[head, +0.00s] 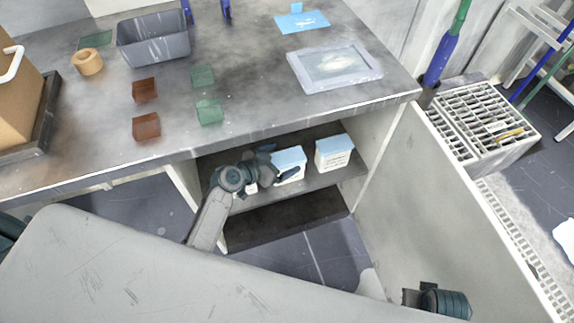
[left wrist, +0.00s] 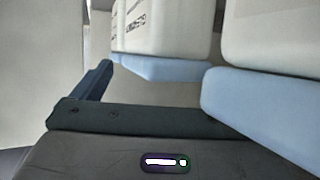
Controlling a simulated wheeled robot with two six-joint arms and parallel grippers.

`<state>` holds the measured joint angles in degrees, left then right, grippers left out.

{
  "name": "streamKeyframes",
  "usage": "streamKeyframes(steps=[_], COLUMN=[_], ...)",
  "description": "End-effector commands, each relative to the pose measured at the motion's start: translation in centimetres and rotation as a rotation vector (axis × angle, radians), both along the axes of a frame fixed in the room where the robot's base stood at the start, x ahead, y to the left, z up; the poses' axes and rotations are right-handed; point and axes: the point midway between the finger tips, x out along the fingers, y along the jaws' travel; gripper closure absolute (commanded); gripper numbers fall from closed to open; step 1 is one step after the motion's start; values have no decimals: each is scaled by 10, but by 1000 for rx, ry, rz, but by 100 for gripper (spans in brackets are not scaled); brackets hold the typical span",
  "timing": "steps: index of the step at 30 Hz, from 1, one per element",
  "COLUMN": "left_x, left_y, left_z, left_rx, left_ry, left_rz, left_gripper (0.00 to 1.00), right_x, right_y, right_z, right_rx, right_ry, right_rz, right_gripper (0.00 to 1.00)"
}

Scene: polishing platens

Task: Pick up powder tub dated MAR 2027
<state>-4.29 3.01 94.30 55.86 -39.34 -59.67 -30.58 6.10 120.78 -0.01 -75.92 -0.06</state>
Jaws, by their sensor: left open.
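White tubs with pale blue lids stand on the shelf of the open cabinet. One tub (head: 334,153) is at the right, another (head: 290,167) is in the middle, and a white bit of something shows behind my left arm. My left gripper (head: 284,170) is open, inside the cabinet at the middle tub, and partly covers it. In the left wrist view, turned upside down, a tub with printed text (left wrist: 165,28) lies beyond a finger, and a nearer tub (left wrist: 270,100) is at the right. The dates are too small or cut off to read. My right gripper is not visible.
The worktop (head: 240,110) above the shelf holds a grey bin (head: 153,45), brown and green blocks, a tape roll (head: 87,62) and a framed plate (head: 334,66). The cabinet door (head: 440,200) stands open at the right. A slatted crate (head: 490,120) is beyond it.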

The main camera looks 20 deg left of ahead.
Motion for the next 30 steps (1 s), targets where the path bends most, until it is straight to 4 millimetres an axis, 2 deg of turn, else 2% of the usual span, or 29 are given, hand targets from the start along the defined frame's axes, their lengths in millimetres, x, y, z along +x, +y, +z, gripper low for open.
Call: streamKeyframes(steps=[8,22,30], left_x=[2,1,2], left_y=[-2,-2,-2], left_z=[-2,-4,-3], left_rx=[1,0,1], left_ry=[1,5,3], left_rz=[0,0,0], left_gripper=[6,99,100], right_x=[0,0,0], right_y=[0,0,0], right_z=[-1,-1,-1], right_rx=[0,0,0], right_ry=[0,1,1], right_rz=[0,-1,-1], right_gripper=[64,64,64])
